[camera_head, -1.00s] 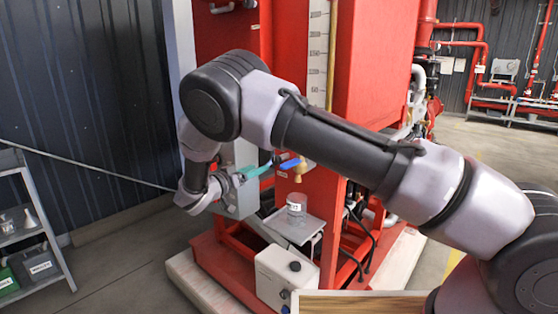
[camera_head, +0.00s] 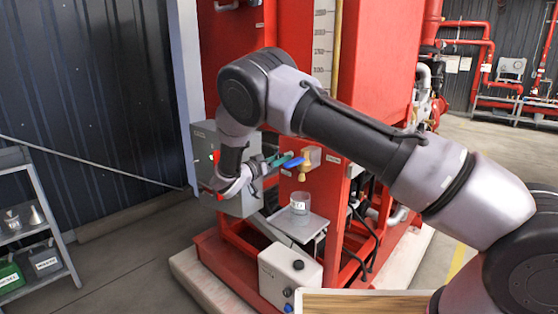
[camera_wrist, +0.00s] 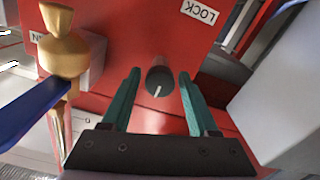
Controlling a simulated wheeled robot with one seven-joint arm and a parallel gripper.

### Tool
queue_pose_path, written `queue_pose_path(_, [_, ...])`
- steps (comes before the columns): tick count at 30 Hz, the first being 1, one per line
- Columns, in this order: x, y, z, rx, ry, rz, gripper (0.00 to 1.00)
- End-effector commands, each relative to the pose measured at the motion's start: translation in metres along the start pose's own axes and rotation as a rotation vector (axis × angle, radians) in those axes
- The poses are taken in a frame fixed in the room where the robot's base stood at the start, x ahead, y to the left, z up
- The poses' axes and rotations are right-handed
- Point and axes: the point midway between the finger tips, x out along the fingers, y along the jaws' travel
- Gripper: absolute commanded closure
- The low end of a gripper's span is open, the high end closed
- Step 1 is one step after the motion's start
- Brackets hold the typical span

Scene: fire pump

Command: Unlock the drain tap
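The drain tap is a brass valve (camera_head: 304,171) with a blue lever (camera_head: 294,162) on the red pump frame; in the wrist view its brass body (camera_wrist: 62,50) and blue lever (camera_wrist: 28,110) are at the left. A dark round lock cylinder (camera_wrist: 160,80) with a pale line on its face stands on the red panel beside a "LOCK" label (camera_wrist: 199,11), which appears upside down. My gripper (camera_wrist: 158,74) is open, its teal fingers on either side of the cylinder in the picture, with gaps visible. Contact cannot be seen. In the head view my gripper (camera_head: 282,159) is just left of the lever.
A clear beaker (camera_head: 299,203) stands on a small metal tray (camera_head: 309,228) below the tap. A white box (camera_head: 289,276) with knobs is lower down. A grey box (camera_head: 205,143) is behind my wrist. A shelf (camera_head: 52,233) stands at the far left.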

Motion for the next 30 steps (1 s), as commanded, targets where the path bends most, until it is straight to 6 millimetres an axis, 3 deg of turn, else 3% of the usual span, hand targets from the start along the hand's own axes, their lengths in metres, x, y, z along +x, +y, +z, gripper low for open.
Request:
queue_pose_path(1, [-0.0001,0.0,0.0,0.0,0.0,0.0,0.63])
queue_pose_path(4, [-0.0001,0.0,0.0,0.0,0.0,0.0,1.0])
queue_pose_path(17, [-0.0002,0.0002,0.0,-0.072,0.0,0.001,1.0])
queue_pose_path(30, [-0.0006,-0.0005,0.0001,-0.431,0.001,0.0,1.0])
